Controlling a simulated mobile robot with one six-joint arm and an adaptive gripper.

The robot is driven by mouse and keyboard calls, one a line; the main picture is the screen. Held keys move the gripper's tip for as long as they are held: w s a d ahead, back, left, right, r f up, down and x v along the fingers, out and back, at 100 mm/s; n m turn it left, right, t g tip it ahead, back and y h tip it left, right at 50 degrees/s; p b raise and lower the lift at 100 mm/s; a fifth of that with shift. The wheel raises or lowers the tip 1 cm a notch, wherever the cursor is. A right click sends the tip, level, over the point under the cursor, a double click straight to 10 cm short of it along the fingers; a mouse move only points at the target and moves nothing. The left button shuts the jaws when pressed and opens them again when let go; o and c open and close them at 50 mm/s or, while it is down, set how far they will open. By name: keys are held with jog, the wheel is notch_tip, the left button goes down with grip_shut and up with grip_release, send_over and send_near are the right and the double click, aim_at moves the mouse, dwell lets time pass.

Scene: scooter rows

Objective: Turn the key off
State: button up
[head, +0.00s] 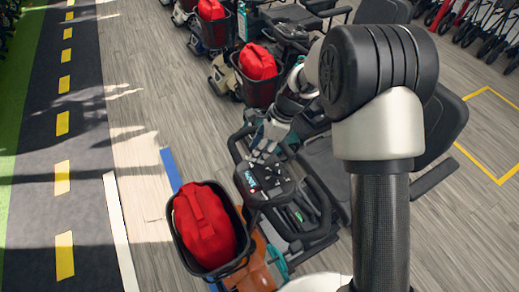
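The nearest scooter has a dark control panel (268,180) on its tiller, with small light markings on it. My gripper (262,156) is at the upper edge of this panel, reaching down from my arm. The fingertips are small and partly merge with the panel, so I cannot tell whether they are open or whether they touch anything. The key is too small to make out and may be hidden by the gripper. A black basket (243,262) with a red bag (205,225) in it is at the front of this scooter.
More scooters stand in a row behind, with red bags (258,62) in their baskets. Dark seats (325,170) are close to my arm. Free wooden floor (150,150) lies to the left, beside a dark lane with yellow dashes (62,178). Walkers stand at the upper right.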

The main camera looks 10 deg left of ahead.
grip_shut()
dwell(0.4)
jog(key=shift+n, duration=0.3)
jog(key=shift+r+n+g+p, duration=0.1)
jog(key=shift+n+g+p, duration=0.2)
jog(key=shift+n+p, duration=0.6)
jog(key=n+p, duration=0.1)
jog(key=n, duration=0.2)
jog(key=shift+w+n+g+h, duration=0.1)
jog(key=shift+n+g+h, duration=0.2)
jog(key=shift+n+g, duration=0.1)
jog(key=n+g+h+p, duration=0.1)
jog(key=n+p, duration=0.1)
jog(key=n, duration=0.4)
jog(key=shift+a, duration=0.1)
